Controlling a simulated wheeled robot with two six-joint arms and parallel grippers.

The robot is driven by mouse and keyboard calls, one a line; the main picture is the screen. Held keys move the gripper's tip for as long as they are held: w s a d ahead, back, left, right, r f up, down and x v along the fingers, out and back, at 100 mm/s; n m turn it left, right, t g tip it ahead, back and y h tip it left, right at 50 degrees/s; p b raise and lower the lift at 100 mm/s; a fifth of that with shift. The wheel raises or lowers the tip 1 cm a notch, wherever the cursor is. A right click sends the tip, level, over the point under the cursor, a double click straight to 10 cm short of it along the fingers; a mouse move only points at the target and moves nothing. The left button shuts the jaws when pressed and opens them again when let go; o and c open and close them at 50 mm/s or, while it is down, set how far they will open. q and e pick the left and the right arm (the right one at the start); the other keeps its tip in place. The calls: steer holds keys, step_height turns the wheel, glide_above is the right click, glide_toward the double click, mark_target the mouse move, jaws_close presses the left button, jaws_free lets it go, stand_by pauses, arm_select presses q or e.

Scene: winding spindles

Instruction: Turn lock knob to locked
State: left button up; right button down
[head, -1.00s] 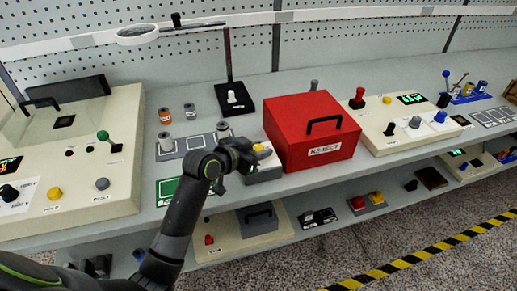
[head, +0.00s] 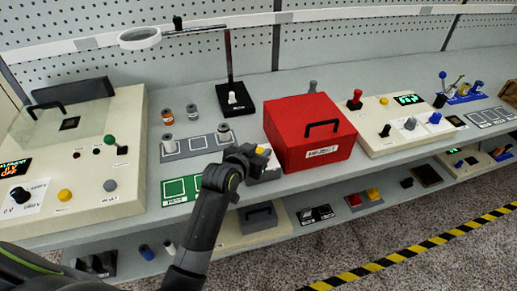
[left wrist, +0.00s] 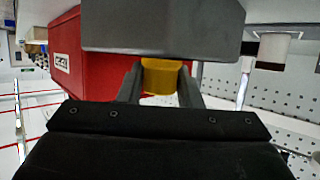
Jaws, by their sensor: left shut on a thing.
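A yellow knob (head: 263,150) sits on a small grey and white block (head: 268,172) left of the red box. I cannot read a lock label on it. My left gripper (head: 246,156) is at this block, and its hand covers part of the knob in the head view. In the left wrist view the yellow knob (left wrist: 162,76) lies between the two dark fingers of my left gripper (left wrist: 160,88), which are shut on it. A dark grey body (left wrist: 165,25) hides its far part. Its turn position cannot be told. My right gripper is not in view.
A red box with a black handle (head: 308,133) stands close right of the block. A grey tray with spindles (head: 195,143) and a green-marked mat (head: 182,189) lie left. Cream consoles (head: 75,160) stand at both ends. A magnifier arm (head: 228,60) rises behind.

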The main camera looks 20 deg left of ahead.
arm_select(q)
steer(key=o, duration=1)
steer(key=shift+c, duration=0.2)
steer(key=b+v, duration=0.1)
steer(key=v, duration=1.6)
steer(key=shift+s, duration=0.2)
